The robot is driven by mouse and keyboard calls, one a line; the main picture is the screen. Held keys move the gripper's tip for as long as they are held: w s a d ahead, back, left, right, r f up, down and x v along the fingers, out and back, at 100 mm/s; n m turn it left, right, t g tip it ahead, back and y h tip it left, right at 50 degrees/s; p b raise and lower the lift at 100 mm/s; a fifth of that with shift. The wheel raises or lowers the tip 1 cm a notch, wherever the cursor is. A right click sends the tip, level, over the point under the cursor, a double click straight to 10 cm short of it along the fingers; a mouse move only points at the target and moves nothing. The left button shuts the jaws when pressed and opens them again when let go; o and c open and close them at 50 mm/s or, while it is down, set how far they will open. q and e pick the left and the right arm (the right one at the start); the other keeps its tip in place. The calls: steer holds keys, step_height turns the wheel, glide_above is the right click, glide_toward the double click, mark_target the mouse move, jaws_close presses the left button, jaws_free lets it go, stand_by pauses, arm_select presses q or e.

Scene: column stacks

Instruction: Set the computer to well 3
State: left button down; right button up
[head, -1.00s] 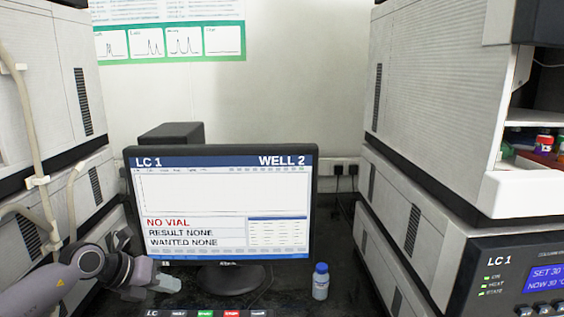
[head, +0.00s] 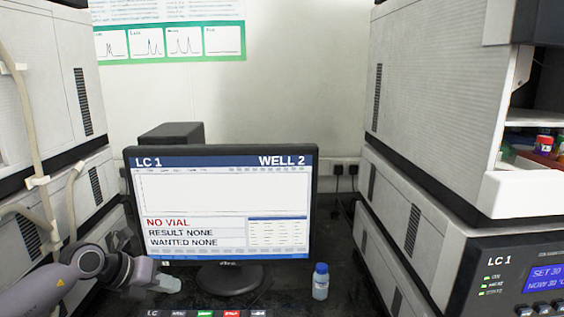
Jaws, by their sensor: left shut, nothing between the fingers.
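The computer monitor (head: 228,205) stands upright in the middle of the bench. Its screen reads "LC 1", "WELL 2", "NO VIAL", "RESULT NONE" and "WANTED NONE". A control strip (head: 205,313) with small dark, green and red buttons shows only in part at the bottom edge, in front of the monitor. My left gripper (head: 168,284) is shut and empty, low at the left, in front of the monitor's lower left corner and left of the strip. My right gripper is not in view.
A small bottle with a blue cap (head: 320,282) stands right of the monitor's foot. Stacked instruments (head: 50,100) rise on the left, and another stack (head: 430,120) on the right, with an LC 1 panel (head: 510,280). A red-capped vial (head: 543,145) sits in the right stack's opening.

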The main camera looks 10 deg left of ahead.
mark_target(175, 316)
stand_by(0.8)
arm_select(q)
steer(key=m, duration=0.1)
steer(key=m+b, duration=0.2)
steer(key=m, duration=0.1)
steer(key=shift+w+r, duration=0.2)
steer(key=shift+r, duration=0.05)
steer(key=r+m+b, duration=0.1)
steer(key=m+b, duration=0.1)
steer(key=m, duration=0.3)
steer(key=r+m+b, duration=0.1)
steer(key=m+b, duration=0.1)
steer(key=m, duration=0.3)
steer(key=r+m+b, duration=0.1)
steer(key=m+b, duration=0.1)
steer(key=m, duration=0.3)
steer(key=shift+s+d+r+g+h, duration=0.1)
steer(key=shift+s+r+g+h, duration=0.05)
steer(key=shift+s+g+h, duration=0.2)
steer(key=shift+w, duration=0.1)
step_height(175, 316, down, 9)
steer(key=b, duration=0.6)
steer(key=shift+r, duration=0.15)
steer(key=shift+b, duration=0.3)
